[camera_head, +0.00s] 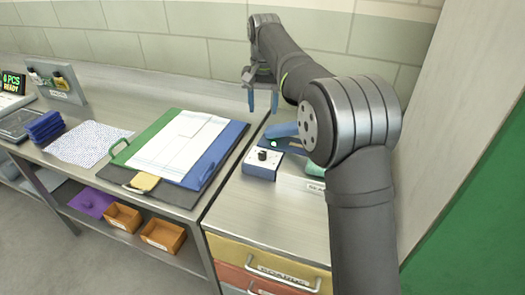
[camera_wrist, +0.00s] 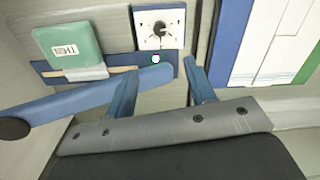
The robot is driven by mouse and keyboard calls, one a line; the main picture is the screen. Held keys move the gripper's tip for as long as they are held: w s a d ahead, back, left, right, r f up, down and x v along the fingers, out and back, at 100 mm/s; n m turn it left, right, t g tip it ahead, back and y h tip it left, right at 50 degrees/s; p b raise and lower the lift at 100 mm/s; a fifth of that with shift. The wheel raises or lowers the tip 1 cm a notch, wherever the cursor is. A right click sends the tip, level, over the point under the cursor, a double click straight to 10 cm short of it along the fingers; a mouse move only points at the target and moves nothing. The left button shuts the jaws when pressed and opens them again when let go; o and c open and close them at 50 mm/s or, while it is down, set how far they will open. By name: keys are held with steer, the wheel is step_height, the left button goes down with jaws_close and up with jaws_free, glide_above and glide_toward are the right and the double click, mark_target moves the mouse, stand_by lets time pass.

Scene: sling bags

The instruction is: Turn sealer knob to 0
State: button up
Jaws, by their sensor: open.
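The sealer's black knob (camera_head: 262,155) sits on a white dial panel (camera_head: 261,167) at the front of the blue sealer, on the right counter. In the wrist view the knob (camera_wrist: 159,29) shows on its white panel (camera_wrist: 141,41) at the top centre; its markings are too small to read. The sealer's blue lever arm (camera_wrist: 60,107) crosses the wrist view at left. My gripper (camera_head: 262,109) is open and empty, with its blue fingers pointing down, above and behind the knob in the head view. In the wrist view my gripper (camera_wrist: 162,66) is apart from the knob.
A green labelled block (camera_wrist: 68,45) lies beside the panel. A white sheet (camera_head: 180,140) lies between green and blue bars on the left table. Drawers (camera_head: 262,262) are below the sealer counter. Orange bins (camera_head: 163,235) sit on the lower shelf. A wall stands close at right.

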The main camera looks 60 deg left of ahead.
mark_target(263, 153)
steer(key=shift+m, duration=0.4)
step_height(263, 153, down, 17)
steer(key=shift+s+f, duration=0.1)
steer(key=shift+f, duration=0.1)
steer(key=shift+c, duration=0.2)
